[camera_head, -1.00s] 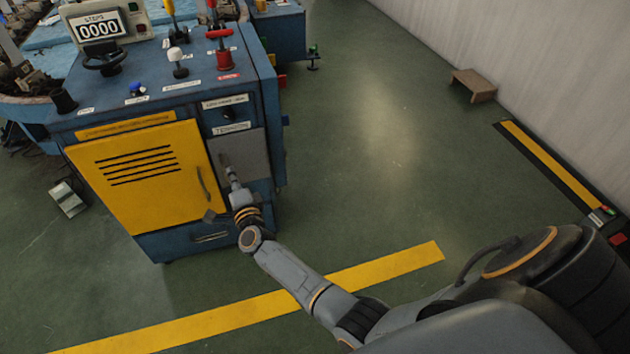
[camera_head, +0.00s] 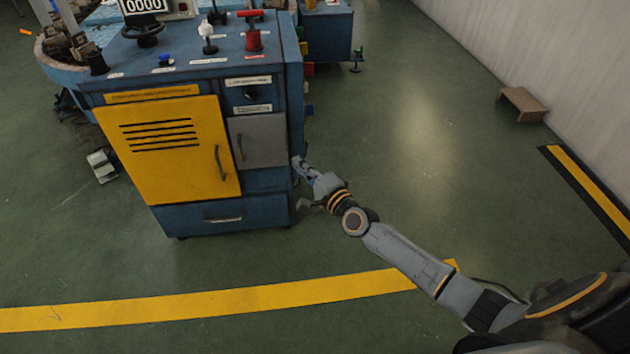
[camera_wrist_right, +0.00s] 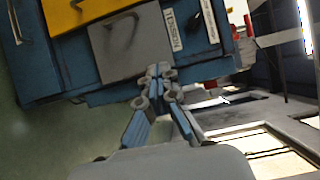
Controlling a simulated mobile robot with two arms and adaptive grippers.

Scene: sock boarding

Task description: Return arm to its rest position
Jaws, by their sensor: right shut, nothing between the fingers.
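My right arm reaches in from the lower right of the head view. Its gripper (camera_head: 300,168) is beside the right front edge of the blue cabinet (camera_head: 270,207), in front of it in the picture. I cannot tell whether they touch. The right wrist view shows the gripper (camera_wrist_right: 158,72) with its fingers together and nothing between them. Beyond the fingertips are the cabinet's grey door (camera_wrist_right: 130,42) and part of its yellow door (camera_wrist_right: 75,12). Both doors look closed. My left gripper is not in view.
The cabinet top carries a black handwheel (camera_head: 142,32), a white-knobbed lever (camera_head: 207,30) and a red lever (camera_head: 253,35). A pedal (camera_head: 102,166) lies on the floor at left. A small brown stand (camera_head: 522,103) is by the right wall.

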